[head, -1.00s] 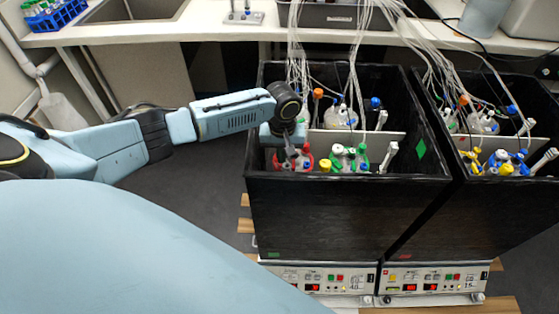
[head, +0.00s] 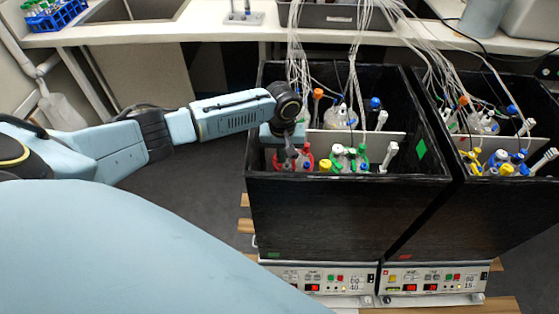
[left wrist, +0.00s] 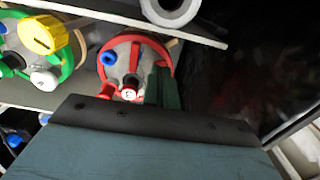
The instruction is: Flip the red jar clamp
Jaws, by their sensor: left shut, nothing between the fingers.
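The red-ringed jar (head: 307,158) stands in the front left corner of the left black box. In the left wrist view the red ring (left wrist: 170,55) encircles its pale lid, with a blue cap, a white-topped port and a red fitting (left wrist: 106,91) on it. I cannot tell which red part is the clamp. My left gripper (head: 290,154) points down over this jar, its fingers together and empty. In the left wrist view its dark green fingers (left wrist: 163,88) cover the ring's lower right; contact cannot be told. My right gripper is not in view.
A green-ringed jar (left wrist: 72,55) with a yellow knob stands beside the red one. A white divider (head: 355,138) and the black box's walls (head: 340,215) enclose the jars. Tubes (head: 350,35) hang above. A second box (head: 485,215) stands to the right.

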